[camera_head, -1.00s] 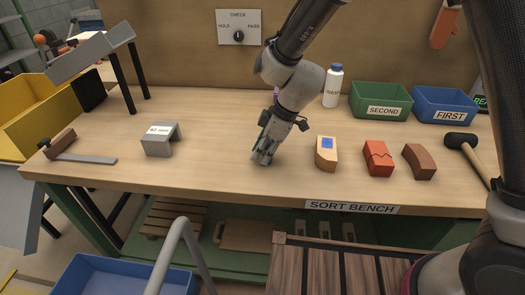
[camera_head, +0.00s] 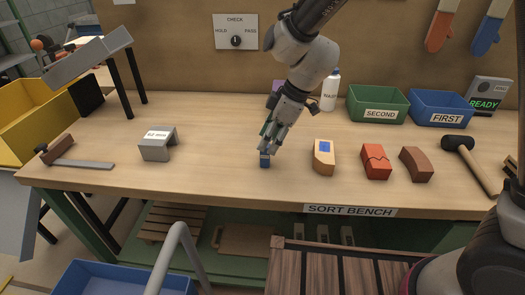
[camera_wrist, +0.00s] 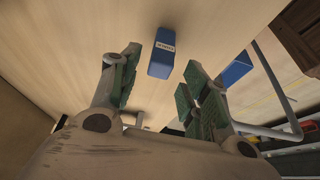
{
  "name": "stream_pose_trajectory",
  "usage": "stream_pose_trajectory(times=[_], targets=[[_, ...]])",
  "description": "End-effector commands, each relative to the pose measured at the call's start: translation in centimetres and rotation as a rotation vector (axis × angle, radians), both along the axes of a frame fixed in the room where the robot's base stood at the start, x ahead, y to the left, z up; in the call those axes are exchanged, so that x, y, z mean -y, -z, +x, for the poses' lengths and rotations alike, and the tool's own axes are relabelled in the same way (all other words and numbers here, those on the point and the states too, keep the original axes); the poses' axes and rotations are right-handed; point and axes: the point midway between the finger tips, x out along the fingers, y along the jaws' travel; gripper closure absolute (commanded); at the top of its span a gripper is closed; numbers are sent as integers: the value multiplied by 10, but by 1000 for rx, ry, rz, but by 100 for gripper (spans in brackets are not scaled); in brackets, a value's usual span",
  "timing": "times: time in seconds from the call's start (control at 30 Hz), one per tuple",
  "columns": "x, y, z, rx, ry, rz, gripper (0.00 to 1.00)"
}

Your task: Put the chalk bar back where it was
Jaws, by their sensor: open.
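A small blue bar (camera_head: 265,161) with a white label stands on the bench just below my gripper (camera_head: 267,147); I take it for the chalk bar, though its label is too small to read surely. In the wrist view the blue bar (camera_wrist: 161,56) lies ahead, beyond and between my two spread fingertips. The fingers with green pads are open and empty. They look apart from the bar.
To the right stand a wooden block with a blue patch (camera_head: 324,157), a red block (camera_head: 376,161), a brown block (camera_head: 416,164) and a mallet (camera_head: 467,160). Green (camera_head: 379,104) and blue bins (camera_head: 441,109) stand behind.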

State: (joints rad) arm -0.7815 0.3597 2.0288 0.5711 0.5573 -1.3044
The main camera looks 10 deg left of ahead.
Motion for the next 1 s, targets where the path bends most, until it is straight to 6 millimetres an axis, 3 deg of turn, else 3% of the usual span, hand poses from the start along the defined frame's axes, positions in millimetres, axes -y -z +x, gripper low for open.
stream_pose_trajectory(times=[0.1, 0.23, 0.67, 0.77, 0.87, 1.0], targets=[[9, -23, 1, 3, 0, 2, 54], [16, -39, 1, 1, 0, 1, 54], [28, -53, 3, 0, 25, 0, 54], [64, -76, 9, -5, 130, -3, 54], [131, -111, 11, -14, 332, -9, 54], [245, -155, -14, -31, 710, -24, 54]])
